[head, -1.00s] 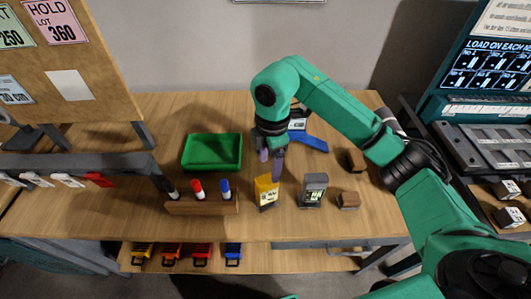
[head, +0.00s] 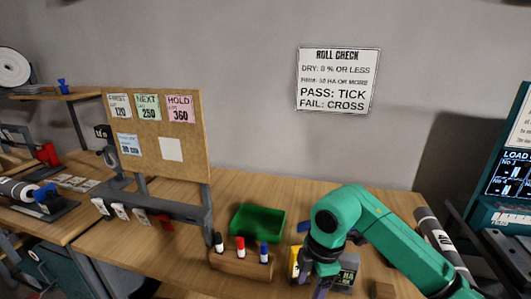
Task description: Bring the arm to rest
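My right arm (head: 385,235) is green and comes in from the right, bent at the elbow, over the wooden bench. My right gripper (head: 319,287) points down at the bottom edge of the head view, in front of a yellow meter (head: 294,262) and a grey meter (head: 348,272). Its fingertips are partly cut off, so I cannot tell whether they are apart. Nothing is clearly seen held in it. My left gripper is not in view.
A green tray (head: 257,222) and a wooden marker holder (head: 240,263) with three markers stand left of the gripper. A pinboard (head: 158,135) rises at the left. A grey roll (head: 440,240) lies at right. A ROLL CHECK sign (head: 338,80) hangs on the wall.

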